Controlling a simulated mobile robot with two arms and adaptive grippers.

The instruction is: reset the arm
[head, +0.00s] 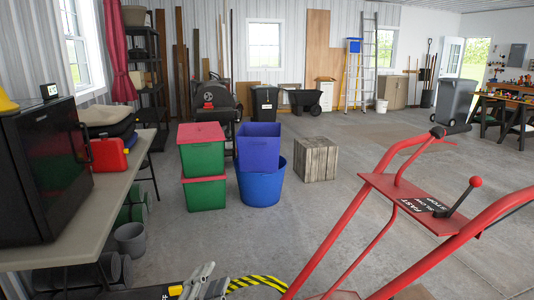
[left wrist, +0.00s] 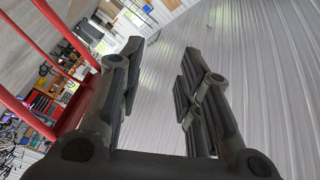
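My left gripper (head: 200,284) shows at the bottom edge of the head view, low and in front of me, with much of its arm cut off. In the left wrist view its two fingers (left wrist: 163,62) stand apart with nothing between them. Through the gap I see only wall panelling. My right gripper is in neither view.
A red-framed machine (head: 377,185) with a lever stands close at right. A workbench (head: 75,215) with a black box-shaped appliance (head: 45,165) is at left. Green bins (head: 203,160), a blue tub (head: 262,187) and a wooden crate (head: 318,160) stand ahead. Floor beyond is mostly clear.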

